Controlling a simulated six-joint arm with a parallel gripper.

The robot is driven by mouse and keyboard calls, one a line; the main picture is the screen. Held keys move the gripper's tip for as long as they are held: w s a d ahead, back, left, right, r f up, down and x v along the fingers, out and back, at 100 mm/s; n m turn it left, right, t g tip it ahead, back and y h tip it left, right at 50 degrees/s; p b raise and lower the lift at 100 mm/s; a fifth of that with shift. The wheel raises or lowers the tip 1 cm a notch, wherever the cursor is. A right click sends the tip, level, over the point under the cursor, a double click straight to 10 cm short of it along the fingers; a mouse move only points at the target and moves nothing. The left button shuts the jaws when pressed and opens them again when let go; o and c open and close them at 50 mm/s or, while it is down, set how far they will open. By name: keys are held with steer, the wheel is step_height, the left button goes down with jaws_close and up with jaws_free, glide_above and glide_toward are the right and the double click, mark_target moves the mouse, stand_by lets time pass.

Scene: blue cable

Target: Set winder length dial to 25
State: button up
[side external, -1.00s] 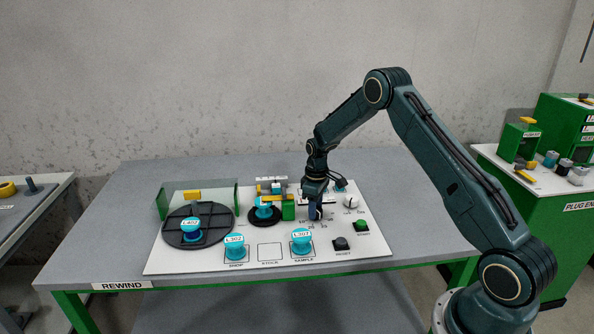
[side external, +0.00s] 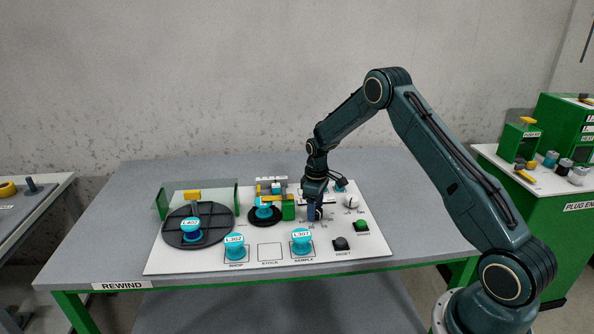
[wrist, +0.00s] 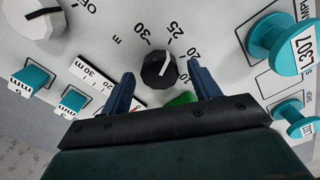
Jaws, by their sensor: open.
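The black length dial (wrist: 158,70) is on the white panel, with numbers including 30, 25 and 20 around it. Its white pointer line points toward the 25 mark (wrist: 174,30). My gripper (wrist: 162,88) is open, with one blue finger on each side of the dial. Gaps show between the fingers and the dial in the wrist view. In the side view my gripper (side external: 314,213) is low over the dial area and largely hides the dial.
A white knob (side external: 351,202), a green button (side external: 361,226) and a black button (side external: 341,244) are nearby. Cyan spools, including L307 (side external: 301,243), stand on the panel. The winder's dark turntable (side external: 175,236) is at the left.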

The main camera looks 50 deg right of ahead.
step_height(320, 180, up, 14)
stand_by(0.7)
steer(key=s+a+r+m+t, duration=0.1)
steer(key=s+a+r, duration=0.5)
steer(key=r, duration=0.2)
steer(key=s+a+r+t, duration=0.2)
steer(key=s+a+r, duration=0.4)
steer(key=r, duration=0.2)
steer(key=s+a+t, duration=0.1)
steer(key=s+a, duration=0.1)
steer(key=s, duration=0.5)
steer(key=s+a+m, duration=0.1)
steer(key=s+a, duration=0.2)
steer(key=s, duration=0.3)
steer(key=s+a+r+m+t, duration=0.1)
steer(key=s+a, duration=0.2)
steer(key=s, duration=0.4)
steer(key=shift+s+a+t, duration=0.25)
steer(key=shift+s+t, duration=0.05)
